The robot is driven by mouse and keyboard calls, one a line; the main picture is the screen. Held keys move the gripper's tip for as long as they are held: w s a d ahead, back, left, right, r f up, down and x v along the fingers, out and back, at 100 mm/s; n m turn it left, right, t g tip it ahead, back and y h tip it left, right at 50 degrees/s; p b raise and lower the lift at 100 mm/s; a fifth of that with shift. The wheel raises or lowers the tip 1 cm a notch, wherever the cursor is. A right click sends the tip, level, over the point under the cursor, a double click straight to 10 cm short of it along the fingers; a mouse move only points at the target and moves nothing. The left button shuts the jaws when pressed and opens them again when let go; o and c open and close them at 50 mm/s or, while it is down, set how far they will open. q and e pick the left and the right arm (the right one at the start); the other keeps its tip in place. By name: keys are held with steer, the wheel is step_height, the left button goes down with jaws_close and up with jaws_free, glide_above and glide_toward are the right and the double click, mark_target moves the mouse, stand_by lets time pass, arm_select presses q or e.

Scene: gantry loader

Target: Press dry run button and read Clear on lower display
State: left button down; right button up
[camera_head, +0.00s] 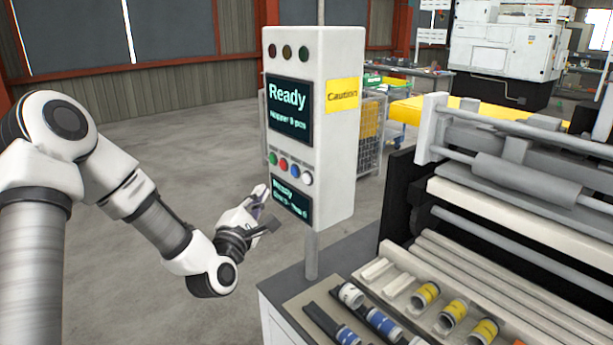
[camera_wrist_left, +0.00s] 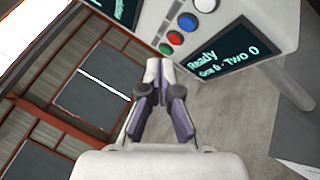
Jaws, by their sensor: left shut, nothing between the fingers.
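The control box (camera_head: 335,140) is a white cabinet on a pole. Its upper display (camera_head: 288,110) reads "Ready" with a smaller line under it. Below is a row of green (camera_head: 272,158), red (camera_head: 283,165), blue (camera_head: 295,171) and white (camera_head: 307,178) buttons; their labels are too small to read. The lower display (camera_head: 291,198) reads "Ready"; in the left wrist view the lower display (camera_wrist_left: 230,56) shows "Ready" and a second line like "One 0 - Two 0". My left gripper (camera_head: 265,192) is shut and empty, just left of and below the buttons, apart from them. My right gripper is not in view.
A bench (camera_head: 270,300) below the box holds several blue-banded and yellow-banded cylinders (camera_head: 453,311). A roller machine (camera_head: 530,170) fills the right. A wire cage (camera_head: 368,130) stands behind the box. The floor on the left is clear.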

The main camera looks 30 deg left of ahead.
mark_target(307, 178)
arm_select(q)
steer(key=w+d+b, duration=0.2)
steer(key=w+d, duration=0.1)
steer(key=w, duration=0.5)
steer(key=shift+w+f, duration=0.2)
steer(key=shift+w, duration=0.05)
stand_by(1.4)
steer(key=shift+w+d+f+b, duration=0.1)
steer(key=shift+w+d+b, duration=0.05)
steer(key=shift+w+b, duration=0.15)
steer(key=shift+w+d, duration=0.1)
